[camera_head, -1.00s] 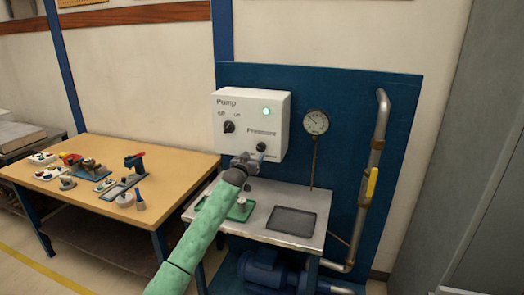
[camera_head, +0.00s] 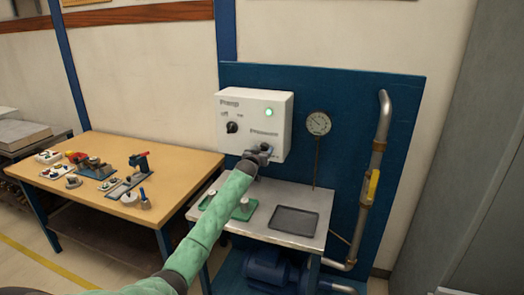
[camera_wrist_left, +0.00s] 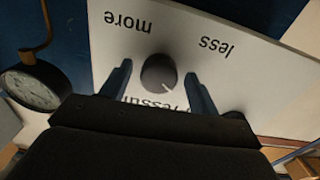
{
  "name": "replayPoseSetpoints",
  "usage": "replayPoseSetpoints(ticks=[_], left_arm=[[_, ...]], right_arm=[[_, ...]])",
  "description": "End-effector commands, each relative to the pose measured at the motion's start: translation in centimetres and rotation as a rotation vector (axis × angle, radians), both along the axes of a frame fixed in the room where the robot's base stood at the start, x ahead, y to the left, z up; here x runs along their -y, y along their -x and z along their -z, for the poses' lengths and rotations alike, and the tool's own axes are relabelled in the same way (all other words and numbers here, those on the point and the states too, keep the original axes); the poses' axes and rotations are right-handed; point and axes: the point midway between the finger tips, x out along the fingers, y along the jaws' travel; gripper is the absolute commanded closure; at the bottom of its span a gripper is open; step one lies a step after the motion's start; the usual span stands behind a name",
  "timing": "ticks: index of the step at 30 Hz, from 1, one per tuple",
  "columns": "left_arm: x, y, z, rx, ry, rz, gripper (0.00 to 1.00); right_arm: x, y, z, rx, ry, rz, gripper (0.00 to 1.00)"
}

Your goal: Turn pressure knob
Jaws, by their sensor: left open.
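The white control box (camera_head: 230,108) is mounted on the blue panel and carries a pump knob (camera_head: 231,127) and a lit green lamp (camera_head: 268,112). The black round pressure knob (camera_wrist_left: 158,73) shows in the left wrist view, between "more" and "less" labels printed upside down there. My left gripper (camera_head: 262,150) is at the box's lower right and hides the pressure knob in the head view. In the left wrist view its two fingers (camera_wrist_left: 158,85) are open, one on each side of the knob, with gaps visible. My right gripper is not in view.
A round gauge (camera_head: 318,123) is on the panel right of the box and shows in the left wrist view (camera_wrist_left: 36,88). A metal bench (camera_head: 255,228) with a dark tray (camera_head: 293,221) stands below. A pipe (camera_head: 379,150) runs at right. A wooden table (camera_head: 190,165) holds several parts.

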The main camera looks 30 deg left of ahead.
Motion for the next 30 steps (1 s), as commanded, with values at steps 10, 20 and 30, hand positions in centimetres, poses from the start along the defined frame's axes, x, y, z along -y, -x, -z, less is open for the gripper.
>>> replayPoseSetpoints(ticks=[10,20,30], left_arm=[[0.0,0.0,0.0,0.000,0.000,0.000,0.82],[0.0,0.0,0.0,-0.008,-0.032,0.000,0.84],[0.0,0.0,0.1,-0.055,-0.239,0.000,0.84]], right_arm=[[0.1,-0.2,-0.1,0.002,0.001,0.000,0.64],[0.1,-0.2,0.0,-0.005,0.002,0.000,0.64],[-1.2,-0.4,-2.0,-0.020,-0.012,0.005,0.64]])
